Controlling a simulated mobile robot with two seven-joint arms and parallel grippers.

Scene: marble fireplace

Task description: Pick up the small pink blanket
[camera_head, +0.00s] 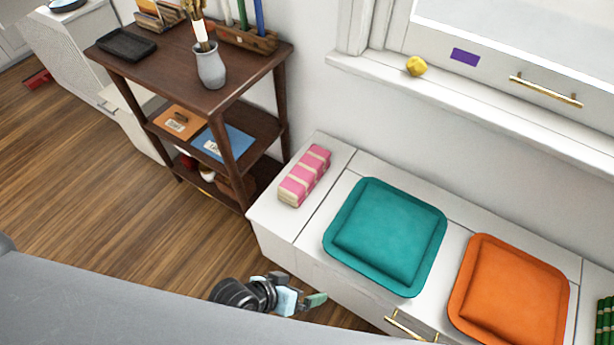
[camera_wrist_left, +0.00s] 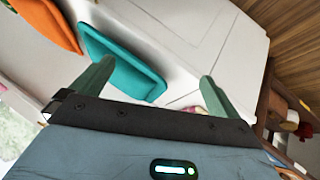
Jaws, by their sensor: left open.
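The small pink blanket (camera_head: 305,176), folded with pale stripes, lies on the left end of the white bench (camera_head: 275,212). In the left wrist view only a bit of pink (camera_wrist_left: 201,110) shows beside the right-hand finger, mostly hidden by my gripper. My left gripper (camera_head: 313,300) is in front of the bench, apart from the blanket and nearer to me. In the left wrist view its two fingers (camera_wrist_left: 155,82) are spread apart with nothing between them. My right gripper is in neither view.
A teal cushion (camera_head: 385,237) lies right of the blanket, then an orange cushion (camera_head: 510,295). A dark wooden shelf (camera_head: 150,80) with a vase (camera_head: 210,66) stands left of the bench. A windowsill with a yellow object (camera_head: 416,66) runs behind.

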